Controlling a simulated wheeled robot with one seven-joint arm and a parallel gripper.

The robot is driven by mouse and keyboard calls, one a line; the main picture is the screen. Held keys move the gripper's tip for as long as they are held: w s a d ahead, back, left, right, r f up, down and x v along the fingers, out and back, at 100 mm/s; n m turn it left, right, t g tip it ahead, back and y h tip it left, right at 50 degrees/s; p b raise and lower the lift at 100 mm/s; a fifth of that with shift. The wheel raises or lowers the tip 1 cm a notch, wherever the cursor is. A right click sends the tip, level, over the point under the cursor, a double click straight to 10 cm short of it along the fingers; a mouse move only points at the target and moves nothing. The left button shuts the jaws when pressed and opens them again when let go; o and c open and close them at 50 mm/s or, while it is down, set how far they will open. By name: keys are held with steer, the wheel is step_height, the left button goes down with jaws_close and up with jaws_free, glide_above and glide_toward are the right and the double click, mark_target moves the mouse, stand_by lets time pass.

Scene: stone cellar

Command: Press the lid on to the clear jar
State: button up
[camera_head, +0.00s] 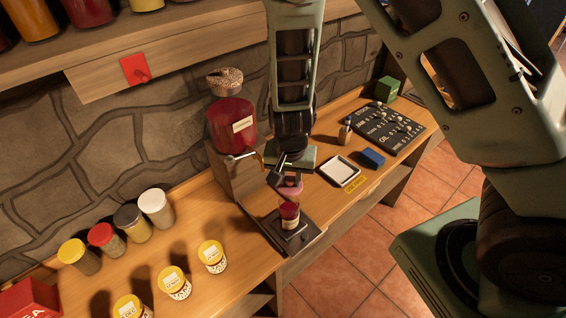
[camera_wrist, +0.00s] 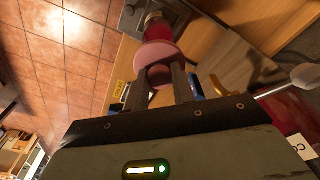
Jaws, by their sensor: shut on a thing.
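The clear jar (camera_head: 289,213) holds dark red contents and stands upright on a black plate (camera_head: 268,228) near the bench's front edge. The pink lid (camera_head: 291,189) is directly over the jar. My gripper (camera_head: 287,177) points down above the jar and is shut on the lid. In the wrist view my gripper's fingers (camera_wrist: 166,82) grip the lid (camera_wrist: 157,52) from above, and the jar (camera_wrist: 158,28) shows beyond it. I cannot tell whether the lid touches the rim; the lid and fingers hide part of it.
A dispenser of red liquid (camera_head: 231,125) with a tap stands close behind the jar. Several yellow-lidded jars (camera_head: 212,256) stand to the left.

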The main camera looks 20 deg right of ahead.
mark_target(289, 188)
steer(key=shift+w+f, duration=0.1)
steer(key=shift+w, duration=0.05)
step_height(289, 188, down, 4)
steer(key=b, duration=0.4)
steer(key=shift+f+b, duration=0.25)
steer(key=shift+b, duration=0.1)
steer(key=shift+f+b, duration=0.65)
steer(key=shift+f, duration=0.2)
steer(key=shift+p, duration=0.3)
steer(key=shift+f, duration=0.15)
stand_by(1.6)
steer(key=o, duration=1.5)
